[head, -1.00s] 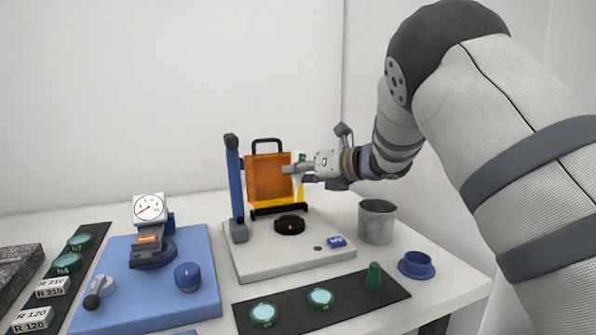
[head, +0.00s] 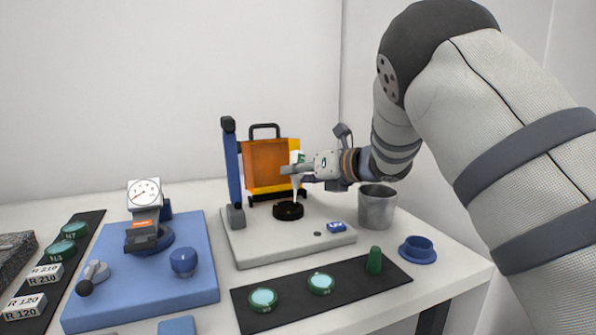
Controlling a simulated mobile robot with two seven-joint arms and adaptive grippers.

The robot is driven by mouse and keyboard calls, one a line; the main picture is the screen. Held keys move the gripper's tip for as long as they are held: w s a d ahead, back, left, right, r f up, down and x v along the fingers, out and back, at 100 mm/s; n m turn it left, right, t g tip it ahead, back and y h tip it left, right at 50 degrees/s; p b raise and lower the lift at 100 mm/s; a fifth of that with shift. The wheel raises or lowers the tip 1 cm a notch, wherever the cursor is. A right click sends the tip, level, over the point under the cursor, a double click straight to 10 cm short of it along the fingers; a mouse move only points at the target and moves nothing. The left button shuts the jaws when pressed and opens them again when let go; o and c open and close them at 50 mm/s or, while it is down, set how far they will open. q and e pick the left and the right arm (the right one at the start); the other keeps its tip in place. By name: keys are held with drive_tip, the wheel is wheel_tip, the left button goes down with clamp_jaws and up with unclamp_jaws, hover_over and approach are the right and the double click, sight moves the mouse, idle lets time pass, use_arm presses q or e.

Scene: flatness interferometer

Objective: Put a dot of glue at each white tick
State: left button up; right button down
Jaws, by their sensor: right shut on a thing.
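My right gripper (head: 291,169) is shut on a small white glue bottle (head: 297,158). The bottle is upright, with its thin nozzle pointing down. The nozzle tip is at or just above the black round mount (head: 288,211) on the pale instrument base (head: 255,246); I cannot tell whether they touch. The white ticks are too small to make out, and no glue dot can be seen. My left gripper is not in view.
An orange shield (head: 266,165) stands behind the mount, beside a blue post (head: 232,165). A grey metal cup (head: 377,207) stands right of the base. A blue gauge stand (head: 205,272) is left.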

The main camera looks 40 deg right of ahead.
sight(298, 158)
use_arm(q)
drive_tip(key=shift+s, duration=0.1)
use_arm(e)
drive_tip(key=shift+f, duration=0.45)
drive_tip(key=shift+r, duration=0.1)
idle(1.3)
drive_tip(key=shift+r+p, duration=0.95)
drive_tip(key=shift+r, duration=0.9)
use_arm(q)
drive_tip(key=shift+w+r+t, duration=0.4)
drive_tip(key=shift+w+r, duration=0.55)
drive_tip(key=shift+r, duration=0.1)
use_arm(e)
drive_tip(key=shift+f, duration=0.2)
